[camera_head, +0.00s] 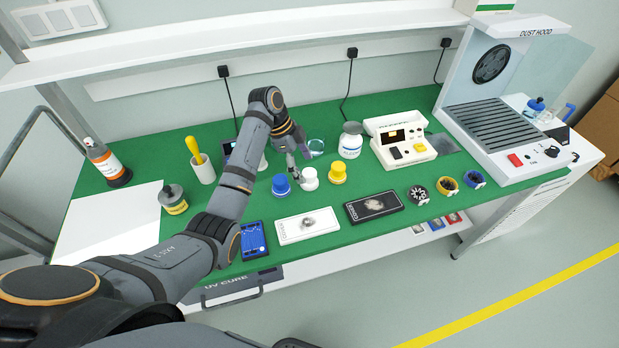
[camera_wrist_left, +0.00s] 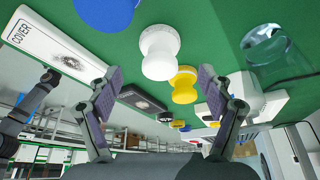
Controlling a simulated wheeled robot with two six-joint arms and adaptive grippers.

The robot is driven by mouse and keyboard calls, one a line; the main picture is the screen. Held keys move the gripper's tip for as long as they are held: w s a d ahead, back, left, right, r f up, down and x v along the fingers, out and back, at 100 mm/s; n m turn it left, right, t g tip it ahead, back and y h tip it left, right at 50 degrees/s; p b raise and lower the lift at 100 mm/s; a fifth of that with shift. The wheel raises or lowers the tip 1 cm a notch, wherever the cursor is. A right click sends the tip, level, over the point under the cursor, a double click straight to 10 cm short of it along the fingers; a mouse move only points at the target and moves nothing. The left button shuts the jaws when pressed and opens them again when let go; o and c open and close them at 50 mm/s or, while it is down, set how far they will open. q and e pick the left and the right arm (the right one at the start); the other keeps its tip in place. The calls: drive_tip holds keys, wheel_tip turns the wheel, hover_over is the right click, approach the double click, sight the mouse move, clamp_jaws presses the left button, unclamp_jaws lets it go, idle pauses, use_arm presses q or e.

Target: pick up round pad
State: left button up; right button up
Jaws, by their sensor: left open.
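Three round, knob-shaped pieces stand in a row on the green table: a blue one (camera_head: 281,185), a white one (camera_head: 309,180) and a yellow one (camera_head: 338,172). I cannot tell which is the round pad. My left gripper (camera_head: 299,174) points down beside the white piece. In the left wrist view, the open, empty fingers (camera_wrist_left: 160,82) are spread, with the white piece (camera_wrist_left: 158,54) framed between and beyond them. The blue piece (camera_wrist_left: 106,10) is at the top edge and the yellow piece (camera_wrist_left: 184,85) lies past the white one. My right gripper is not in view.
A white COVER plate (camera_head: 291,231), a black plate (camera_head: 384,209) and a blue tray (camera_head: 254,250) lie along the front. A glass (camera_head: 316,146) and jar (camera_head: 350,143) stand behind. Several ringed pieces (camera_head: 447,187) sit right, near the dust hood (camera_head: 495,110).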

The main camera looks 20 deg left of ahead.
sight(306, 172)
use_arm(q)
drive_tip(key=shift+f, duration=0.1)
drive_tip(key=p+x, duration=0.1)
drive_tip(key=x, duration=0.3)
drive_tip(key=shift+f, duration=0.2)
drive_tip(key=shift+d+f, duration=0.1)
drive_tip(key=shift+f, duration=0.25)
drive_tip(key=c, duration=1.2)
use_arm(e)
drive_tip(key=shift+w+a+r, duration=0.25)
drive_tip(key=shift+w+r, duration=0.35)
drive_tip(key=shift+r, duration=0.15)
